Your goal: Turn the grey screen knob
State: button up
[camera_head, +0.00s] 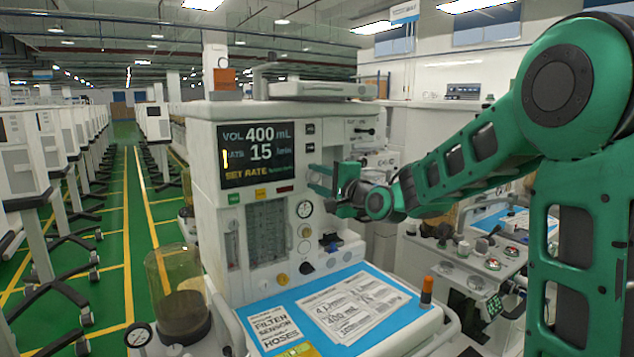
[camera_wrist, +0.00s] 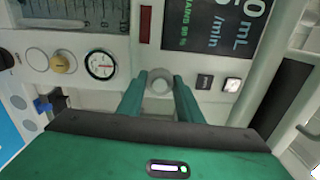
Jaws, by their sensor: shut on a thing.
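The grey screen knob (camera_wrist: 159,81) is a round knob on the white front panel of the anaesthesia cart (camera_head: 205,140), beside the dark screen (camera_head: 258,152). The screen reads VOL 400 mL, RATE 15 /min and SET RATE, with a yellow bar by the rate line. My gripper (camera_wrist: 160,78) is shut on the knob, one green finger on each side of it. In the head view my gripper (camera_head: 318,181) reaches the panel from the right, and its fingers hide the knob.
A pressure gauge (camera_head: 304,208) and flow tubes (camera_head: 267,233) sit below on the panel. A blue work surface (camera_head: 386,335) with printed cards juts out below. An orange-capped vial (camera_head: 426,291) stands at its right edge. Another cart (camera_head: 452,262) is at the right.

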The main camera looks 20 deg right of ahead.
jog(key=shift+d+f, duration=0.2)
jog(key=shift+d, duration=0.2)
jog(key=o, duration=1)
jog(key=shift+w, duration=0.1)
jog(key=shift+o, duration=0.2)
jog(key=shift+a, duration=0.15)
jog(key=shift+s+r, duration=0.1)
jog(key=shift+s, duration=0.1)
jog(key=v, duration=1)
jog(key=shift+s, duration=0.2)
